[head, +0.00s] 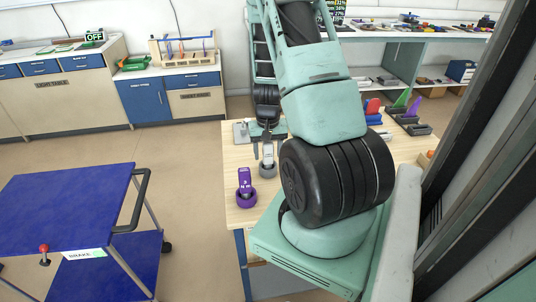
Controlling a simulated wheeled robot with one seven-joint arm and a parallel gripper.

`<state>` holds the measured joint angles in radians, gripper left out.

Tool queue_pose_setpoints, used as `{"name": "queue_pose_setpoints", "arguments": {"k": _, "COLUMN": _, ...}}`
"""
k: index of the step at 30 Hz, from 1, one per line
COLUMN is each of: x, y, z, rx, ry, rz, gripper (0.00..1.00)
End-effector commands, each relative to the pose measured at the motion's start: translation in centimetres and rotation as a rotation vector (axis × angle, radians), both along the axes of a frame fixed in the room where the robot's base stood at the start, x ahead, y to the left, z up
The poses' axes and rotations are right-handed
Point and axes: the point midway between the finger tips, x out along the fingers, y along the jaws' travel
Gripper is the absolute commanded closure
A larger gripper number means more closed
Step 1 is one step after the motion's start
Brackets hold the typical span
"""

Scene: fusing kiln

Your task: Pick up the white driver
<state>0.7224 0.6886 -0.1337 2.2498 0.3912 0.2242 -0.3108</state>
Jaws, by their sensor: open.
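The white driver (268,155) stands upright in a grey round base (267,171) on the wooden-topped table (236,217). My gripper (263,148) points down over that table, with its dark fingers open right at the driver's upper end. From this single view I cannot tell whether the fingers are around the driver or just behind it. Nothing appears to be held.
A purple driver (244,180) in a purple base (246,198) stands close by, front left. Coloured upright pieces in dark holders (407,120) stand at the right. A blue cart (70,210) is at the left, with open floor between.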

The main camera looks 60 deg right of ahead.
Motion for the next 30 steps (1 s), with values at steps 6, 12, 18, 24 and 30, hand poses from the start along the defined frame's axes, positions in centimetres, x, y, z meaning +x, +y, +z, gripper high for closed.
{"name": "queue_pose_setpoints", "arguments": {"k": 6, "x": 0.0, "y": 0.0, "z": -1.6, "rx": 0.001, "ry": -0.001, "rz": 0.001, "gripper": 0.44}}
{"name": "queue_pose_setpoints", "arguments": {"k": 12, "x": 0.0, "y": 0.0, "z": -1.6, "rx": 0.000, "ry": -0.001, "rz": 0.001, "gripper": 0.44}}
{"name": "queue_pose_setpoints", "arguments": {"k": 18, "x": 0.0, "y": 0.0, "z": -1.6, "rx": 0.000, "ry": -0.001, "rz": 0.001, "gripper": 0.96}}
{"name": "queue_pose_setpoints", "arguments": {"k": 24, "x": 0.0, "y": 0.0, "z": -1.6, "rx": 0.000, "ry": -0.001, "rz": 0.001, "gripper": 0.96}}
{"name": "queue_pose_setpoints", "arguments": {"k": 30, "x": 0.0, "y": 0.0, "z": -1.2, "rx": -0.002, "ry": -0.001, "rz": 0.001, "gripper": 0.96}}
